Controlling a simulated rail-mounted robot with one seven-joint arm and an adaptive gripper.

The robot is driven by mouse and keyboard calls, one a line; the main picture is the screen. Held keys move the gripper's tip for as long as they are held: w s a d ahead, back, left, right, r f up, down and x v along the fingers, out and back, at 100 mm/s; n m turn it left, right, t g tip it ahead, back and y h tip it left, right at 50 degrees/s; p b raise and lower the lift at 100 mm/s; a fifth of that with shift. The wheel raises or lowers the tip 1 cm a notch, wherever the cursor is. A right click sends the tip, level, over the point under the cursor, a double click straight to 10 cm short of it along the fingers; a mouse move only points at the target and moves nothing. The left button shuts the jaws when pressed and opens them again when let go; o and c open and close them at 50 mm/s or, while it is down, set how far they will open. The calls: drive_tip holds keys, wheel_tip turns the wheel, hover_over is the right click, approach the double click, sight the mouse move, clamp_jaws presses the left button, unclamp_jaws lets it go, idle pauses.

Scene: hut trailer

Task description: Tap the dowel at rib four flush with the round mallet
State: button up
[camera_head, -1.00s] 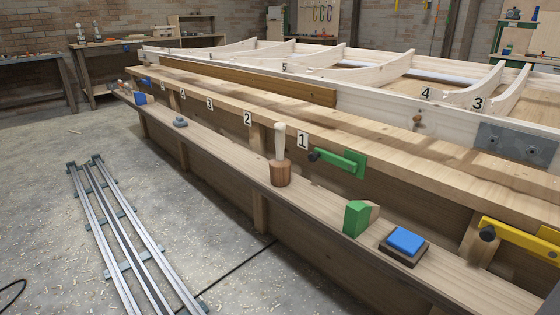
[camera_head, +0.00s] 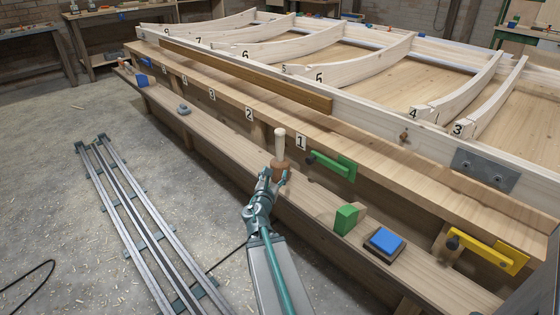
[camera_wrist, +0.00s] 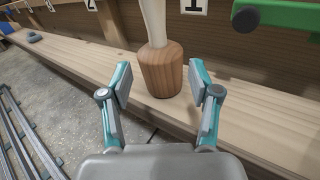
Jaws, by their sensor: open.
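The round mallet (camera_head: 280,145) stands head down on the low shelf, its pale handle pointing up, near label 1. In the wrist view its brown wooden head (camera_wrist: 161,72) is just ahead of and between my open fingers. My gripper (camera_head: 273,174) is open and empty at the mallet's near side; it also shows in the wrist view (camera_wrist: 160,84). The dowel (camera_head: 404,135) shows as a small brown peg on the pale side rail, below the rib marked 4 (camera_head: 458,88). How far it sticks out is too small to tell.
A green clamp (camera_head: 332,165) and a yellow clamp (camera_head: 487,251) sit on the bench front. A green block (camera_head: 346,218) and a blue-topped pad (camera_head: 384,241) lie on the shelf right of the mallet. Floor rails (camera_head: 135,225) run at left.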

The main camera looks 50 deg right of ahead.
sight(279, 154)
drive_tip(key=d+b, duration=0.1)
drive_tip(key=b, duration=0.1)
drive_tip(key=w+d+n+b, duration=0.1)
drive_tip(key=b, duration=0.1)
drive_tip(key=r+b, duration=0.1)
drive_tip(key=b, duration=0.1)
drive_tip(key=shift+w+d+r+t+b, duration=0.1)
drive_tip(key=shift+w+d+t+b, duration=0.25)
drive_tip(key=shift+d+t, duration=0.05)
drive_tip(key=shift+w+d+r, duration=0.3)
drive_tip(key=shift+w+d, duration=0.3)
drive_tip(key=shift+d, duration=0.25)
drive_tip(key=shift+b+x, duration=0.8)
drive_tip(key=shift+x, duration=2.25)
drive_tip(key=shift+s+r, duration=0.1)
drive_tip(key=shift+r, duration=0.05)
clamp_jaws()
